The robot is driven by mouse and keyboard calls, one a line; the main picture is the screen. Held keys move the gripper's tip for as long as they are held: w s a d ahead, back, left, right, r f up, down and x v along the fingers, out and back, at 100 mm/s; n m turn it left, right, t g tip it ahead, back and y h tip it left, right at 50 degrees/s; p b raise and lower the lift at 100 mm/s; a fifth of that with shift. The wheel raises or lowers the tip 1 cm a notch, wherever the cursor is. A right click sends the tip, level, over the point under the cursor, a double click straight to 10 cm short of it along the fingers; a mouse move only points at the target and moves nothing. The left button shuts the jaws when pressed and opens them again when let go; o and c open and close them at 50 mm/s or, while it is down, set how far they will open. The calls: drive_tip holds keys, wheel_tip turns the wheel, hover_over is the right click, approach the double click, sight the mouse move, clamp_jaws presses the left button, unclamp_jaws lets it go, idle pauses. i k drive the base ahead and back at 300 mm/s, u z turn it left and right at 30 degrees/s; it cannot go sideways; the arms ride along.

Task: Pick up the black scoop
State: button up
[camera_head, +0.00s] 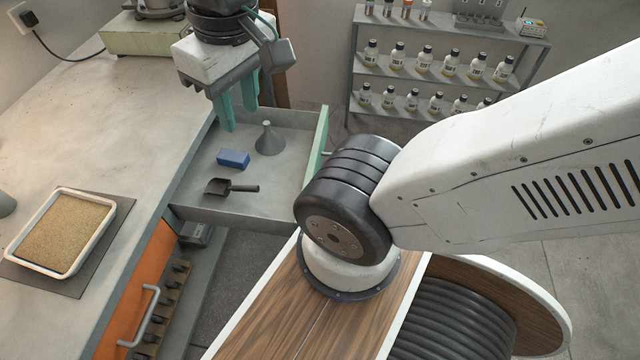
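The black scoop (218,187) lies flat in an open grey drawer (240,217), its pan to the left and its handle to the right. My gripper (240,117) has two teal fingers and hangs pointing down over the far part of the drawer. The fingers are apart with nothing visible between them. The gripper is above and behind the scoop in the picture and does not touch it.
A blue block (233,158) and a grey funnel (269,139) share the drawer. The drawer's green front (317,150) stands at its right. A tray of sand-like grains (107,203) sits on the bench (150,120) at left. A shelf (455,83) of bottles stands behind.

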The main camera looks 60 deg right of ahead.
sight(220, 187)
drive_tip(key=k, duration=0.85)
drive_tip(key=z, duration=1.3)
drive_tip(key=i, duration=0.8)
drive_tip(key=u, duration=1.05)
